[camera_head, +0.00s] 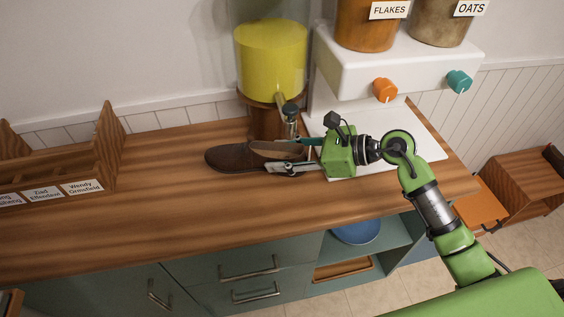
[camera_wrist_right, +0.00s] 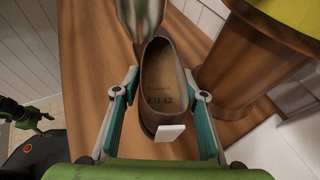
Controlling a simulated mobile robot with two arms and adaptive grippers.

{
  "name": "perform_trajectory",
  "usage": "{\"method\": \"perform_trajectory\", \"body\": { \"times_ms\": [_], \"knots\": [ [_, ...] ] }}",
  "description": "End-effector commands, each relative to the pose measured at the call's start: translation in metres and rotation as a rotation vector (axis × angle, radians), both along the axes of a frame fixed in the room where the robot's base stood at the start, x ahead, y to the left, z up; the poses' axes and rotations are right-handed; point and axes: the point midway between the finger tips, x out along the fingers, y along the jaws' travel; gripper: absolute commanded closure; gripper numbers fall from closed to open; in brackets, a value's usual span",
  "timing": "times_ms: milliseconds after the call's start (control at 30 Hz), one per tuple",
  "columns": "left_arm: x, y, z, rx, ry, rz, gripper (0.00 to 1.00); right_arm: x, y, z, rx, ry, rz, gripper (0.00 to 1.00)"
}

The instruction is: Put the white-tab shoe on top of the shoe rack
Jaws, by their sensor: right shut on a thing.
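The white-tab shoe is a brown slip-on on the wooden counter (camera_head: 190,215), its dark toe pointing left in the head view (camera_head: 226,159). In the right wrist view its insole (camera_wrist_right: 160,85) reads "EU 42", and the white tab (camera_wrist_right: 170,133) stands at the heel, nearest the gripper. My right gripper (camera_head: 277,158) is shut on the heel end, one finger along each side. The shoe appears to rest on or just above the counter. A low wooden unit (camera_head: 520,190) stands on the floor at far right; I cannot tell for sure that it is the shoe rack.
A yellow-filled dispenser (camera_head: 270,62) on a wooden stand is close behind the shoe. A white cereal dispenser (camera_head: 400,62) stands behind my right arm. A wooden organizer with name labels (camera_head: 100,150) sits at left. The counter's front middle is clear.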

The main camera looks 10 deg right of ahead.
Motion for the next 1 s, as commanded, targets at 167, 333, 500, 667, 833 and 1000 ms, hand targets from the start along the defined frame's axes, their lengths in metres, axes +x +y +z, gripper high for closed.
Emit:
{"method": "perform_trajectory", "body": {
  "times_ms": [167, 333, 500, 667, 833, 1000],
  "knots": [
    [0.001, -0.002, 0.005, -0.002, -0.001, 0.000, 0.41, -0.001, 0.000, -0.017, 0.004, 0.003, -0.002, 0.88],
    [0.003, -0.002, 0.013, -0.003, -0.004, 0.000, 0.41, 0.003, 0.000, -0.036, 0.004, 0.000, -0.003, 0.88],
    [0.005, -0.002, 0.012, -0.004, -0.007, -0.001, 0.41, 0.004, 0.000, -0.041, 0.001, -0.004, -0.001, 0.88],
    [0.006, -0.003, 0.012, -0.004, -0.008, -0.001, 0.41, 0.004, 0.000, -0.042, 0.001, -0.003, -0.001, 0.88],
    [0.006, -0.003, 0.010, -0.004, -0.008, -0.002, 0.41, 0.004, 0.000, -0.044, -0.001, -0.002, 0.000, 0.44],
    [0.006, -0.003, 0.010, -0.004, -0.008, -0.002, 0.41, 0.004, 0.000, -0.044, -0.001, -0.001, -0.001, 0.44]
  ]
}}
